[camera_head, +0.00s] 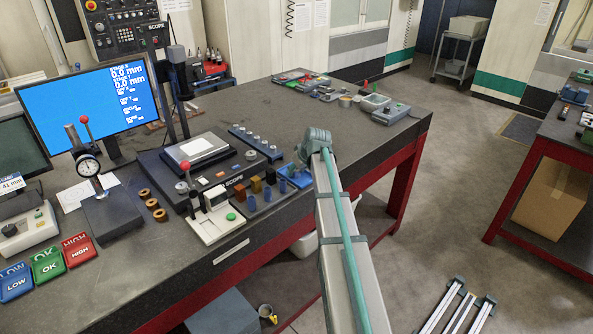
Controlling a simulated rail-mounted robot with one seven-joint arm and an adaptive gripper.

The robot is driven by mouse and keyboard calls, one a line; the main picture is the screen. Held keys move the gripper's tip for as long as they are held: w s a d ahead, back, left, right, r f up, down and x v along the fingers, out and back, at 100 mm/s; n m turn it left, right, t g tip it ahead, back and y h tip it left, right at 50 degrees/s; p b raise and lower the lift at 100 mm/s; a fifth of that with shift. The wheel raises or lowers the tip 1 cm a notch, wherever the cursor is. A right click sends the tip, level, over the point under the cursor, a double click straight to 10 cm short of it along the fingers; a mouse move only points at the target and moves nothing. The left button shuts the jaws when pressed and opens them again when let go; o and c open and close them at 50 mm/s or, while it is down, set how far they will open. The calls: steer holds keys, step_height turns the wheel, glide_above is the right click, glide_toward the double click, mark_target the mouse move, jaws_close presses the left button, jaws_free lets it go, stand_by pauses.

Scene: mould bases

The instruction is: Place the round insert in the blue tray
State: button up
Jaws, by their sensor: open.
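My grey arm with a green cable reaches up from the bottom of the head view. At its far end my gripper (314,147) is open over the right part of the dark workbench; its fingers are small and hard to make out, and nothing shows held in it. I cannot tell which is the round insert. The blue tray (16,284), marked LOW, is at the far left.
Green OK (47,265) and red HIGH (79,250) trays stand beside the blue one.

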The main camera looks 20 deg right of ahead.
steer(key=shift+r, duration=0.2)
steer(key=b+v, duration=0.2)
steer(key=v, duration=0.9)
steer(key=shift+s+r+b, duration=0.2)
steer(key=shift+r+b, duration=0.1)
steer(key=shift+r, duration=0.1)
steer(key=shift+d, duration=0.1)
